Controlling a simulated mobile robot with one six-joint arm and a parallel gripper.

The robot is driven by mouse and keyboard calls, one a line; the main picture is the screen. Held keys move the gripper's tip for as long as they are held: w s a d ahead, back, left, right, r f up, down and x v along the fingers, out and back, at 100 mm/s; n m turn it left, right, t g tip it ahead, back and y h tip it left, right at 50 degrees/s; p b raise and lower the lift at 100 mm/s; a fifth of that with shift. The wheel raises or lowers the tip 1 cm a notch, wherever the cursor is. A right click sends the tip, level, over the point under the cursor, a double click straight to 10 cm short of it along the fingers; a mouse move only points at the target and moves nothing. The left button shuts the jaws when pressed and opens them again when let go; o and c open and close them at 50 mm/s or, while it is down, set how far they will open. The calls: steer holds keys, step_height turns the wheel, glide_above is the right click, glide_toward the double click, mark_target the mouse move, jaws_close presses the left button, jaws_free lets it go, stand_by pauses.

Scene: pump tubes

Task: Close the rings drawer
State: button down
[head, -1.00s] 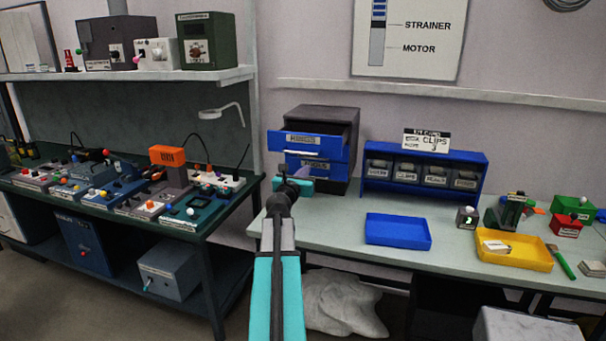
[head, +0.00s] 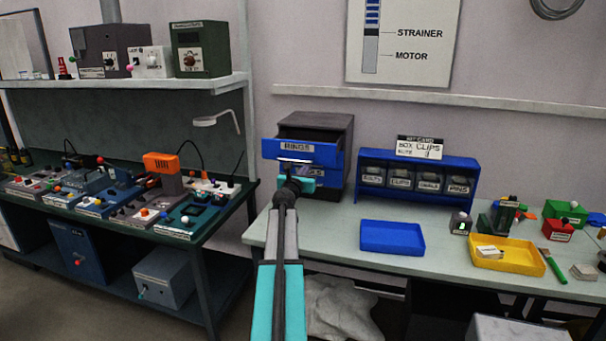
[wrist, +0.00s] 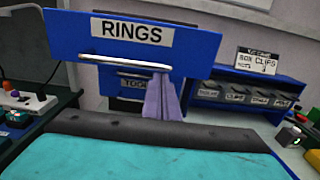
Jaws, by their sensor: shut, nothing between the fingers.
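The rings drawer (head: 323,152) is the upper blue drawer of a dark cabinet (head: 325,121). It stands pulled out, with a white RINGS label and a pale bar handle. In the wrist view its front (wrist: 199,48) fills the upper middle. My gripper (head: 304,170) is in front of the cabinet, low by the rings drawer front. Its lavender fingers (wrist: 163,82) are together and empty, just below the right end of the handle (wrist: 123,62) in the picture. I cannot tell whether they touch the drawer.
A lower TOOLS drawer (wrist: 133,82) sits beneath, partly hidden. Right of the cabinet stands a blue rack of labelled bins (head: 418,162). A blue tray (head: 392,238) and a yellow tray (head: 520,262) lie on the workbench (head: 345,222). A bench with devices stands left.

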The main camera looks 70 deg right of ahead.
steer(key=shift+d+p, duration=0.35)
steer(key=shift+d, duration=1.25)
steer(key=shift+w, duration=0.1)
